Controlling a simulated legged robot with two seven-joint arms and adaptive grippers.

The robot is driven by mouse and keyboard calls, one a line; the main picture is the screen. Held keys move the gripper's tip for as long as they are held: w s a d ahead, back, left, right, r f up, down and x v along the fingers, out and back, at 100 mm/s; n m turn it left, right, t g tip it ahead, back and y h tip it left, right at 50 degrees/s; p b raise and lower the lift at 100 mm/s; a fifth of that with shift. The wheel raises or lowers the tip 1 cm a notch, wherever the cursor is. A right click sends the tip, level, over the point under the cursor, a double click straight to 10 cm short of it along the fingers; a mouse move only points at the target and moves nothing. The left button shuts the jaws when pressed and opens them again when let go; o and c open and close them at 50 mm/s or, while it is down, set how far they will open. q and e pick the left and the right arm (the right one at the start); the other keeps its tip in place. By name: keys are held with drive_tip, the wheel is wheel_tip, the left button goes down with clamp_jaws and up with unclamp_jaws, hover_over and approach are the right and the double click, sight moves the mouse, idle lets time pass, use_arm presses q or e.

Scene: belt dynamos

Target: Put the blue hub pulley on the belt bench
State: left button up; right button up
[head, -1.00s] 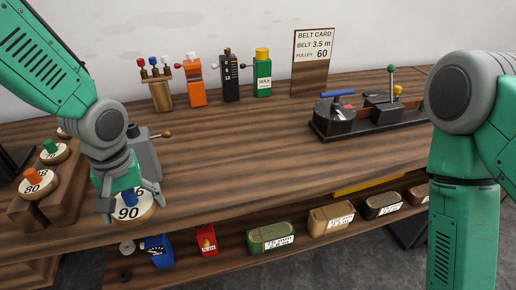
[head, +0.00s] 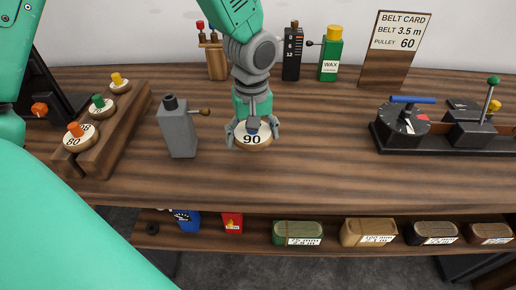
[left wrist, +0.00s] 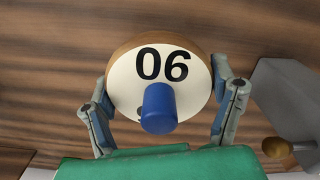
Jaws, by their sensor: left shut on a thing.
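The blue hub pulley (head: 253,140) is a round wooden disc with a white face marked 90 and a blue hub. My left gripper (head: 252,133) is shut on it, one finger on each side of its rim. The pulley also shows in the left wrist view (left wrist: 160,88), with its number upside down. It is over the middle of the wooden table; I cannot tell whether it touches the top. The belt bench (head: 440,142), a dark base with a dial, blue handle and green-knobbed lever, stands to the right, apart from the pulley. My right gripper is out of view.
A grey block with a side lever (head: 178,130) stands close left of the pulley. A wooden rack (head: 112,135) holds pulleys with orange, green and yellow hubs. The belt card (head: 395,45) reads belt 3.5 m, pulley 60. Tabletop between pulley and bench is clear.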

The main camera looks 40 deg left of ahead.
sight(248, 156)
use_arm(q)
drive_tip(key=f, duration=0.1)
drive_tip(key=a+f, duration=0.2)
drive_tip(key=f, duration=0.1)
drive_tip(key=shift+f, duration=0.1)
drive_tip(key=shift+d+f, duration=0.15)
drive_tip(key=shift+f, duration=0.05)
drive_tip(key=shift+d+r, duration=0.15)
drive_tip(key=shift+d, duration=0.75)
drive_tip(key=o, duration=1.5)
drive_tip(key=shift+a, duration=0.1)
drive_tip(key=shift+a+f, duration=0.25)
drive_tip(key=shift+a, duration=0.5)
drive_tip(key=shift+a+r, duration=0.1)
drive_tip(key=shift+r, duration=0.05)
drive_tip(key=r, duration=0.3)
drive_tip(key=d+r, duration=0.1)
drive_tip(key=r, duration=0.7)
drive_tip(key=shift+d+p, duration=0.2)
drive_tip(key=shift+p, duration=0.15)
drive_tip(key=shift+a+r, duration=0.2)
drive_tip(key=shift+r, duration=0.15)
drive_tip(key=shift+a+r, duration=0.2)
drive_tip(key=shift+a, duration=0.2)
drive_tip(key=shift+d+r, duration=0.1)
drive_tip(key=shift+d, duration=0.45)
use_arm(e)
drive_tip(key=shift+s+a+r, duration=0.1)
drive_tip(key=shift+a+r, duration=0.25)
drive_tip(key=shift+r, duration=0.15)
